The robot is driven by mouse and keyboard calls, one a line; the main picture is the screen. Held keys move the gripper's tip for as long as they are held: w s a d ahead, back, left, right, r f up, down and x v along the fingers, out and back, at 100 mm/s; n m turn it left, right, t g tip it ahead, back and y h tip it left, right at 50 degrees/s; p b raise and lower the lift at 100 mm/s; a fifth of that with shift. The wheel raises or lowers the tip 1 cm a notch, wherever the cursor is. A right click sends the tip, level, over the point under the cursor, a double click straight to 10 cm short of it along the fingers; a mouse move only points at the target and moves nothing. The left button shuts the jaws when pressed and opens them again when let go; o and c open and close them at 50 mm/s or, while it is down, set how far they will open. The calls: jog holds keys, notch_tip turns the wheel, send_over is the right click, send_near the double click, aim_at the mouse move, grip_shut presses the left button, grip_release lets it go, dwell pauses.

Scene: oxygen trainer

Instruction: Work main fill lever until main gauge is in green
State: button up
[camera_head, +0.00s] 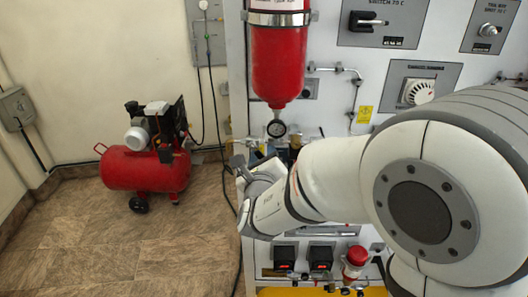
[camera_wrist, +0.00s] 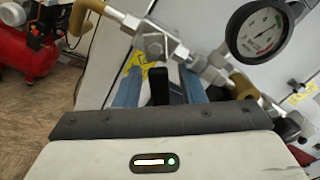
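In the wrist view, a round gauge (camera_wrist: 258,30) with a white face sits at the upper right, beside the brass and metal pipework; its coloured bands are too small to read surely. A black lever handle (camera_wrist: 158,86) hangs below a metal valve fitting (camera_wrist: 158,42). My gripper (camera_wrist: 160,84) has its two blue fingers apart, one on each side of the black handle, with visible gaps.
A red cylinder (camera_head: 277,65) hangs on the panel above the gauge. A red compressor (camera_head: 145,170) stands on the floor at left, with free floor before it. Hoses (camera_head: 212,110) run down the wall. Brass pipes (camera_wrist: 100,10) pass close to my fingers.

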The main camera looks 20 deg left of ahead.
jog(key=shift+c, duration=0.4)
grip_shut()
